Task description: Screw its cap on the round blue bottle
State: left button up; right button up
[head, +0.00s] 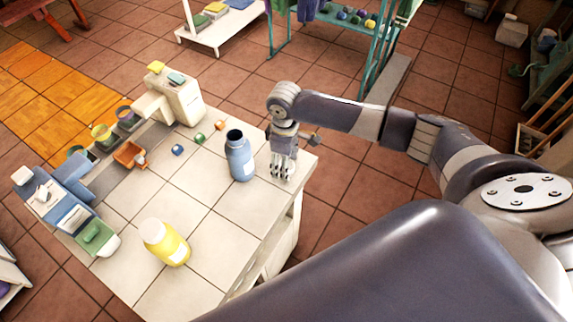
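The round blue bottle (239,158) stands upright on the white tiled top, near its far right edge. Its dark mouth is open, with no cap on it. A small blue piece (178,150), perhaps the cap, lies on the tiles to the left of the bottle; it is too small to be sure. My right gripper (284,174) points down just right of the bottle, close to the tiled top's right edge. Its fingers are small in view, and I cannot tell how far apart they are or whether anything is between them. My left gripper is out of view.
A yellow bottle with a pale top (166,243) stands nearer the front. A cream dispenser-like block (178,97) stands at the back. Bare tiles (190,195) lie between the two bottles.

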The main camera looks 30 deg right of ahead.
jog(key=c, duration=0.4)
jog(key=shift+r, duration=0.1)
jog(key=shift+r, duration=0.2)
jog(key=r, duration=0.2)
jog(key=b, duration=0.1)
jog(key=shift+s+a+r, duration=0.25)
jog(key=shift+s+r, duration=0.05)
jog(key=shift+r, duration=0.1)
jog(key=s+a, duration=0.3)
jog(key=s, duration=0.1)
jog(key=s+a+r+b, duration=0.1)
jog(key=s+a, duration=0.1)
jog(key=s, duration=0.2)
jog(key=s+a, duration=0.3)
jog(key=s, duration=0.1)
jog(key=shift+s+a+r+b, duration=0.3)
jog(key=shift+b, duration=0.1)
